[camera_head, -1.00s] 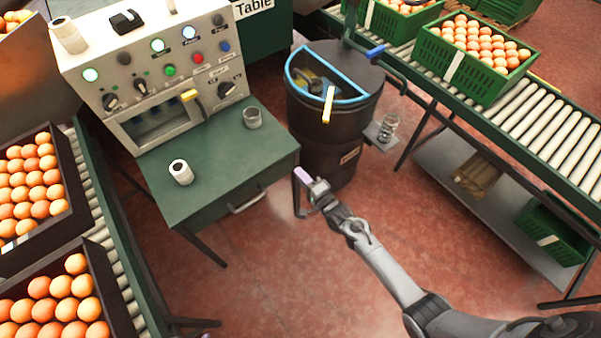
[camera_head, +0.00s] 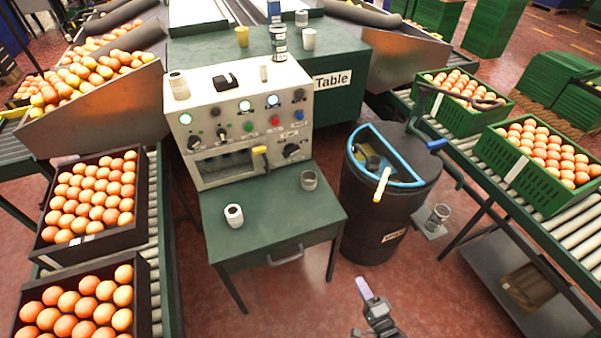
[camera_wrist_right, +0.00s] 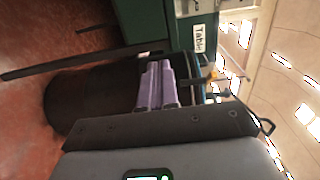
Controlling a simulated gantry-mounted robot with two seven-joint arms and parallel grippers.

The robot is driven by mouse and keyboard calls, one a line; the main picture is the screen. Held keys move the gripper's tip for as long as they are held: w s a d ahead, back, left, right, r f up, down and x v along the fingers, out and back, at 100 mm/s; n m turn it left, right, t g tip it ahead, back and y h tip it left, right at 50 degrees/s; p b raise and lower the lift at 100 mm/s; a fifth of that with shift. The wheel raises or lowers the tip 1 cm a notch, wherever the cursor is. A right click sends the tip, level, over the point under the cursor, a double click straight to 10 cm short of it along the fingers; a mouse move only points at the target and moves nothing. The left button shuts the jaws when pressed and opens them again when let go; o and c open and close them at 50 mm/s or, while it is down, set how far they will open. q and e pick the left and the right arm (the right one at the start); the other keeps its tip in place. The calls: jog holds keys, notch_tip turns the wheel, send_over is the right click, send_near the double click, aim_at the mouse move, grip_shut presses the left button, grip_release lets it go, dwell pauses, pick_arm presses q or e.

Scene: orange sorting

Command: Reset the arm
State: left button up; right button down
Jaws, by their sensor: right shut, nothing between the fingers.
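My right gripper (camera_head: 366,291) is at the bottom of the head view, over the red floor in front of the dark barrel. Its purple fingers are together and hold nothing. In the right wrist view the purple fingers (camera_wrist_right: 156,86) lie side by side, with the dark barrel (camera_wrist_right: 95,100) behind them. Most of my right arm is below the head view's edge. My left gripper does not show clearly enough to make out in the head view.
A green table (camera_head: 270,218) bears a control panel (camera_head: 240,115) and two cups. The barrel (camera_head: 385,205) has a blue-rimmed opening. Crates of oranges stand on roller conveyors at left (camera_head: 157,230) and right (camera_head: 545,195). Red floor (camera_head: 310,315) is open in front.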

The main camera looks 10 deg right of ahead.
jog(key=s+a+r+n+g+p, duration=0.3)
jog(key=r+n, duration=0.1)
jog(key=r, duration=0.4)
jog(key=s+a+r+n+g+p, duration=0.2)
jog(key=s+a+r+n+p, duration=0.15)
jog(key=r, duration=0.35)
jog(key=s+d+r+n+g+h+p, duration=0.1)
jog(key=s+d+r+n+g+h, duration=0.1)
jog(key=s+r+n+g, duration=0.4)
jog(key=s+d+r+n+g+h, duration=0.1)
jog(key=s+r+n+g, duration=0.2)
jog(key=s, duration=0.4)
notch_tip(320, 180, up, 35)
jog(key=n+p, duration=0.1)
jog(key=p, duration=3.5)
jog(key=shift+r, duration=0.15)
